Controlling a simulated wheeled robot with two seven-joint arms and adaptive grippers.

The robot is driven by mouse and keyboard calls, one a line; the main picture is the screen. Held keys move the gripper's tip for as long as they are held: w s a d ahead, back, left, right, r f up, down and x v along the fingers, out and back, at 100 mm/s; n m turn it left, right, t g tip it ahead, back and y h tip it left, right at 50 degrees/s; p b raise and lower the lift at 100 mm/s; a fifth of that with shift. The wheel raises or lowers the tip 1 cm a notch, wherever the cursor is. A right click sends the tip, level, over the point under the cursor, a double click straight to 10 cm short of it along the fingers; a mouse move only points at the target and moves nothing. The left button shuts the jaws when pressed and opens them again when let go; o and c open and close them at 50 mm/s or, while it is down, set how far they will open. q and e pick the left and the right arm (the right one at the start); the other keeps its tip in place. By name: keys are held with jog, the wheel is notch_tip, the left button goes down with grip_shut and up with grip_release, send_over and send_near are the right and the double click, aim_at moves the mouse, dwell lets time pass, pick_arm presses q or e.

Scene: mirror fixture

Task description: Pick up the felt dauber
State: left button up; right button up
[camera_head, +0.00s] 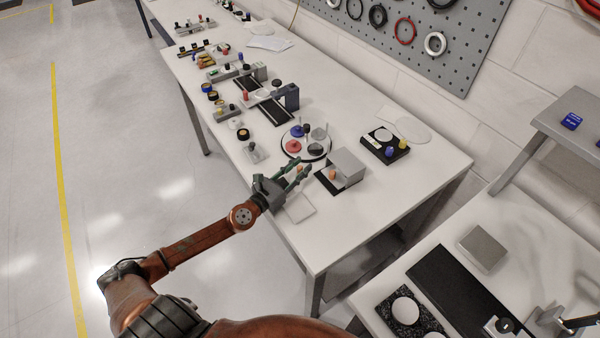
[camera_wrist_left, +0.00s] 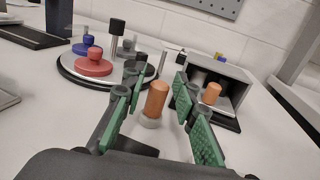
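The felt dauber, an orange-brown cylinder on a pale base, stands upright in the left wrist view (camera_wrist_left: 157,100). My left gripper (camera_head: 303,170) has green finger pads and is open. In the left wrist view its fingers (camera_wrist_left: 158,98) lie on either side of the dauber, with a gap visible on each side. In the head view the dauber is mostly hidden by the fingers. A grey open-fronted box (camera_head: 352,164) stands just to the right. A similar orange cylinder (camera_wrist_left: 211,93) shows inside it; I cannot tell whether it is a reflection. My right gripper is not in view.
A round white turntable (camera_head: 291,153) with red, blue and grey knobbed pieces stands close behind the gripper. A black block (camera_head: 373,149) with blue and yellow knobs is farther right. A flat pale plate (camera_head: 297,209) lies near the table's front edge. Several fixtures fill the far end.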

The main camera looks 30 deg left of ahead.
pick_arm(q)
grip_shut()
jog(key=shift+r, duration=0.1)
